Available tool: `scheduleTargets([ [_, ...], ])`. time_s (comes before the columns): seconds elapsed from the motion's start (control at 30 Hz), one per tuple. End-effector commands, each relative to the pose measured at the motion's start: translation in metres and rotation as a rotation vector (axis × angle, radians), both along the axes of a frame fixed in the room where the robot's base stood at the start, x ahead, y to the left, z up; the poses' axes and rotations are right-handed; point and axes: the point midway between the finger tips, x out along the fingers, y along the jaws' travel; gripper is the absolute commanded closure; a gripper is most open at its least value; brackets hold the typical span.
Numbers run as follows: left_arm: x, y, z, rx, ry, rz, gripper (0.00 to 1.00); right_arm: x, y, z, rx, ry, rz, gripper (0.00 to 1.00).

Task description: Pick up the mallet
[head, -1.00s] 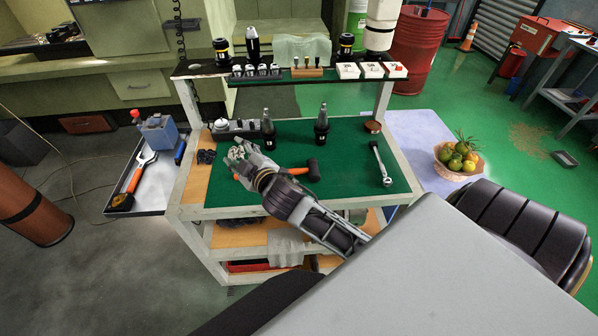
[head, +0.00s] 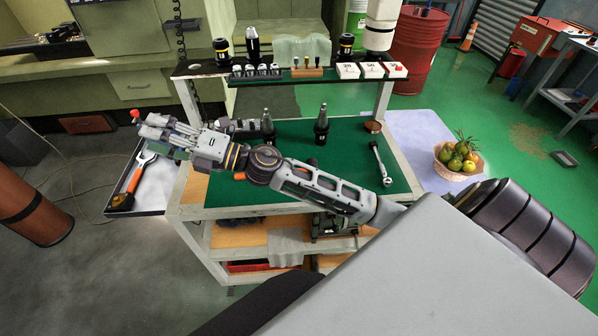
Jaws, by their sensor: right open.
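The mallet lies on the green mat (head: 345,150) of the tooling cart. My right arm now covers most of it, and only a bit of its orange handle (head: 240,176) shows beside the wrist; its black head is hidden. My right gripper (head: 158,130) is open, its fingers pointing left, past the cart's left edge and above the side tray. It is apart from the mallet and nothing shows between its fingers. My left gripper is not in view.
Two dark bottle-shaped tool holders (head: 321,124) stand on the mat, with a ratchet (head: 381,164) and a round tin (head: 373,127) to the right. A shelf with sockets and white boxes (head: 372,70) crosses the back.

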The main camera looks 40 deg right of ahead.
Motion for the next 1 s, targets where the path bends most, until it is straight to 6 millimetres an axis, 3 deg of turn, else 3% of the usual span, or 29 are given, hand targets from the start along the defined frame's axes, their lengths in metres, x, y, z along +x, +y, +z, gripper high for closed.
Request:
scheduleTargets([
  [0.23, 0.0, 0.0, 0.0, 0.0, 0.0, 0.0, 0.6, -0.017, 0.026, -0.015, -0.261, -0.169, 0.154, 0.53],
  [0.53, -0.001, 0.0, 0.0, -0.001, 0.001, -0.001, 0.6, -0.031, 0.032, -0.056, -0.594, -0.323, 0.333, 0.53],
  [0.77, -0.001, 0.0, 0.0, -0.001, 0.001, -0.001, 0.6, -0.033, 0.013, -0.096, -0.864, -0.396, 0.46, 0.53],
  [1.0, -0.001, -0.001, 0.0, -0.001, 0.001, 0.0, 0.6, -0.027, -0.03, -0.135, -1.152, -0.424, 0.585, 0.53],
])
